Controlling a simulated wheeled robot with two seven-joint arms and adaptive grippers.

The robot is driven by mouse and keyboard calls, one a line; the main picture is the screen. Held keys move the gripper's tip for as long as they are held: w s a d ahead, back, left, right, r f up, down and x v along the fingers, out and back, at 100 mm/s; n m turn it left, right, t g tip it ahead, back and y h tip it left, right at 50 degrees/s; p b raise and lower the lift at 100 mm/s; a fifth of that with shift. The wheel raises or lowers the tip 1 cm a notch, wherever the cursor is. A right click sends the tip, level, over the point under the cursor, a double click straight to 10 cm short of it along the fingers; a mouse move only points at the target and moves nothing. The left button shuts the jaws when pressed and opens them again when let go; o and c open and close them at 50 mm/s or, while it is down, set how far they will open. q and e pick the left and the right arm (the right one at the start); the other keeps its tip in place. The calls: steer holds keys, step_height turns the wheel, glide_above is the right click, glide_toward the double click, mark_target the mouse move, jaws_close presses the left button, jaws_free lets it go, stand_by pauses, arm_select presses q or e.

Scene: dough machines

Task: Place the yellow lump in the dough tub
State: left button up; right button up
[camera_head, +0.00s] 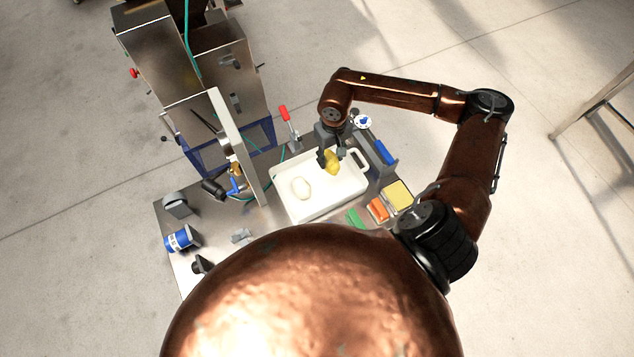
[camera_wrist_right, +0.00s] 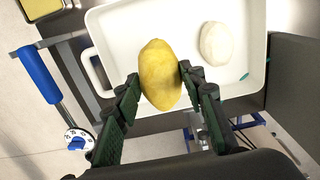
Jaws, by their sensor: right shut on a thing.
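The yellow lump (camera_head: 332,160) is held in my right gripper (camera_head: 327,155), above the right part of a white tub (camera_head: 328,201). In the right wrist view the yellow lump (camera_wrist_right: 160,75) sits between the two dark fingers of the right gripper (camera_wrist_right: 160,88). The white tub (camera_wrist_right: 115,22) lies beneath it there. A pale round dough piece (camera_head: 301,187) rests inside the tub, left of the yellow lump; it also shows in the right wrist view (camera_wrist_right: 214,43). I cannot tell the gap between lump and tub floor. My left gripper is not in view.
A tall metal machine (camera_head: 240,140) stands left of the tub. A blue-handled device (camera_head: 383,153) stands close on the right. An orange block (camera_head: 377,209), a yellow-topped block (camera_head: 398,195) and a green piece (camera_head: 354,217) lie at the front right.

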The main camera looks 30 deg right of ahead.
steer(key=shift+d, duration=0.85)
steer(key=shift+w+d+f, duration=0.1)
steer(key=shift+d+f, duration=0.05)
steer(key=shift+f, duration=0.25)
glide_above(334, 176)
step_height(334, 176, down, 6)
steer(key=shift+r+p, duration=0.15)
steer(key=shift+p, duration=0.3)
step_height(334, 176, down, 4)
steer(key=shift+r, duration=0.2)
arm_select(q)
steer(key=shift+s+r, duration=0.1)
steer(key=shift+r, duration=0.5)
arm_select(e)
steer(key=o, duration=1.4)
steer(key=shift+c, duration=0.2)
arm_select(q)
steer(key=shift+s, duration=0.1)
